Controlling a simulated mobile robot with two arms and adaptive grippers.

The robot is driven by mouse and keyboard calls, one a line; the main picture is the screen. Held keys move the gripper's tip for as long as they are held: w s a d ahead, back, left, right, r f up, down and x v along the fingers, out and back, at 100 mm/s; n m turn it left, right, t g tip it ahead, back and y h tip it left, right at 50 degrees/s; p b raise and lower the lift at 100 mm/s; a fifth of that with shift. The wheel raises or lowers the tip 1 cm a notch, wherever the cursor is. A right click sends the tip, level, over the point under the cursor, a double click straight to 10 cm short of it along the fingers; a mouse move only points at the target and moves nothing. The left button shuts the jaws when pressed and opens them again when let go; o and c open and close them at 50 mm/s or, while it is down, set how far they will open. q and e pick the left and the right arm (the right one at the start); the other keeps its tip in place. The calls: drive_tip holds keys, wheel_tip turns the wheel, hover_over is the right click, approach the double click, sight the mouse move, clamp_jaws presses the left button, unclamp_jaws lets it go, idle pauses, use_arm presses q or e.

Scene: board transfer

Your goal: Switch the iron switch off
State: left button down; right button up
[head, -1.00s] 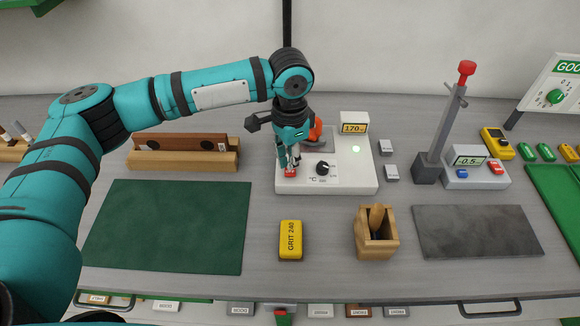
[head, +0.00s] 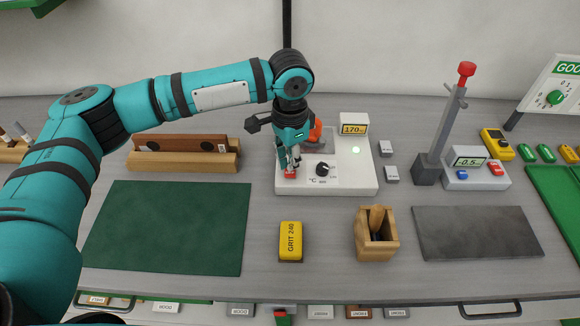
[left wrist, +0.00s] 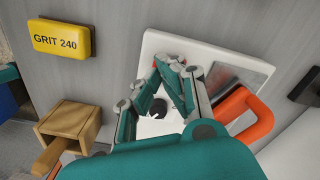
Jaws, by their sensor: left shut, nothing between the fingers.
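The iron station (head: 350,185) is a white base with a black dial (head: 322,168) and a small display (head: 354,128) reading 170. The red switch (head: 290,174) sits at the base's front left. My left gripper (head: 291,167) is shut and empty, pointing down with its fingertips at the switch; I cannot tell whether they press it. In the left wrist view the fingertips (left wrist: 176,62) hide most of the switch. The orange iron handle (head: 316,130) is just behind the gripper. My right gripper is not in view.
A yellow GRIT 240 block (head: 290,240) and a wooden holder (head: 376,240) stand in front of the station. A green mat (head: 165,227) lies to the left. A grey post (head: 440,140) with a red top stands to the right.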

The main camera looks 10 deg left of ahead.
sight(290, 173)
use_arm(q)
drive_tip(key=shift+f, duration=0.75)
idle(0.5)
drive_tip(key=shift+s+f, duration=0.15)
drive_tip(key=shift+f, duration=0.45)
idle(0.3)
drive_tip(key=shift+r+p, duration=0.75)
drive_tip(key=shift+p, duration=0.15)
wheel_tip(290, 173, up, 6)
drive_tip(key=p, duration=0.7)
drive_tip(key=shift+f, duration=0.25)
